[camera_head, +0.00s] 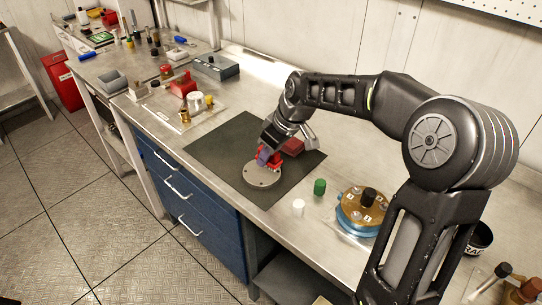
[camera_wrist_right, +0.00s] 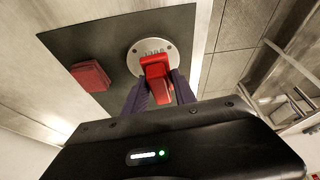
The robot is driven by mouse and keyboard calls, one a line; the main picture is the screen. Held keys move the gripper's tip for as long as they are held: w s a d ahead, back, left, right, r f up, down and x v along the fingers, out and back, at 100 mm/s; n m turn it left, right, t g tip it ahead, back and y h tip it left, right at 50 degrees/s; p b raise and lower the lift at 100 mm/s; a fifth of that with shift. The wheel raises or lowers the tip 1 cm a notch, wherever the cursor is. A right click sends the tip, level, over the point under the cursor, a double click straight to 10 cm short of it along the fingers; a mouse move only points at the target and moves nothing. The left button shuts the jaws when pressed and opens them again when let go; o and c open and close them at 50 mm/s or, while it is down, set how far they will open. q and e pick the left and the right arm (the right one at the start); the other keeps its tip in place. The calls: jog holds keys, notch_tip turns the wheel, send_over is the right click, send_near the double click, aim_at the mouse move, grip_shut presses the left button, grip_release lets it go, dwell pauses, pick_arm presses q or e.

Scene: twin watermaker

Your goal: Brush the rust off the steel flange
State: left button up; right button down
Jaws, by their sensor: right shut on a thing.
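The steel flange (camera_head: 262,178) is a round, light grey disc lying flat on the dark mat. It also shows in the wrist view (camera_wrist_right: 134,62), with small holes and dark marks on its top face. My right gripper (camera_head: 266,154) is just above the flange, shut on a red brush (camera_wrist_right: 155,66). In the wrist view the two dark fingers (camera_wrist_right: 160,92) close on the brush from both sides. No clear rust patch shows. My left gripper is not in view.
A dark red block (camera_head: 293,146) lies on the mat (camera_head: 222,148) beside the flange. A green cap (camera_head: 319,187), a white cap (camera_head: 298,207) and a blue-and-brass round housing (camera_head: 352,213) stand near the bench's front. A parts tray (camera_head: 205,115) is farther left.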

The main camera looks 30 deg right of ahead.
jog(key=shift+r+p, duration=0.5)
jog(key=shift+r, duration=0.65)
jog(key=shift+f, duration=0.15)
